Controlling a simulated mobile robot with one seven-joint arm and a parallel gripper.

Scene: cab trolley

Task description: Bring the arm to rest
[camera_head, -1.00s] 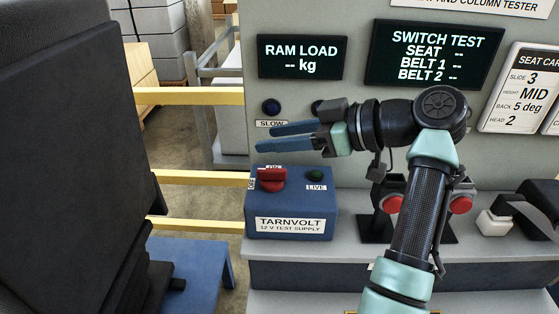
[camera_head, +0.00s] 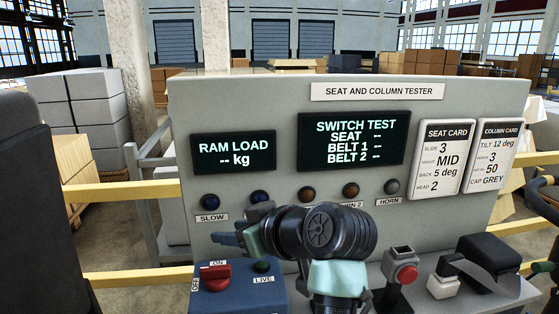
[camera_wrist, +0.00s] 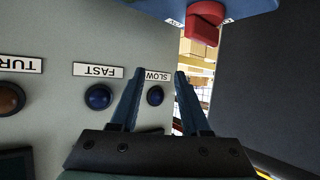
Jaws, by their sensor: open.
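My gripper (camera_head: 228,238) is open and empty, with blue fingers pointing left in the head view. It is in front of the grey tester panel (camera_head: 420,222), below the SLOW button (camera_head: 209,202) and above the blue supply box (camera_head: 240,298). My wrist and arm cover part of the panel's lower middle. In the wrist view my gripper (camera_wrist: 160,75) has nothing between its fingers. The SLOW button (camera_wrist: 155,95) shows behind the gap between them, and the FAST button (camera_wrist: 98,97) is to the left.
The supply's red switch (camera_head: 215,272) is close below my fingers; it also shows at the top of the wrist view (camera_wrist: 205,22). A black seat (camera_head: 32,215) stands at the left. A red-button unit (camera_head: 405,275) and a black-and-white device (camera_head: 485,260) are at the right.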

